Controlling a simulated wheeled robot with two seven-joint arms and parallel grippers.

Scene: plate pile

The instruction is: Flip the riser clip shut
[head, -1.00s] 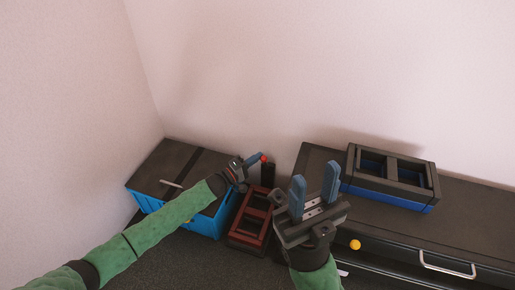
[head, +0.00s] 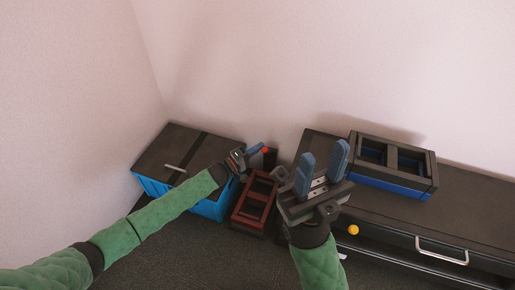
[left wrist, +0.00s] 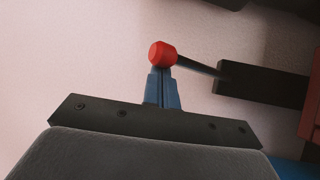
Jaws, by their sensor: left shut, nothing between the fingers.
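The clip shows as a red knob (left wrist: 162,54) on a thin dark rod (left wrist: 200,67) that runs into a black block (left wrist: 262,84) in the left wrist view. In the head view, the red knob (head: 265,150) sits beside the upright black block (head: 271,160), behind the red-brown frame (head: 238,218). My left gripper (head: 261,148) is shut and empty. Its blue fingertips (left wrist: 161,72) are at the knob's underside in the wrist view and seem to touch it. My right gripper (head: 325,159) is open and empty, fingers pointing up, in front of the bench.
A blue crate (head: 208,209) with a dark lid stands left, under my left arm. A black bench (head: 470,213) with a handled drawer (head: 440,250) fills the right. A black-and-blue rack (head: 400,186) sits on it. A yellow ball (head: 353,230) shows at the bench's front.

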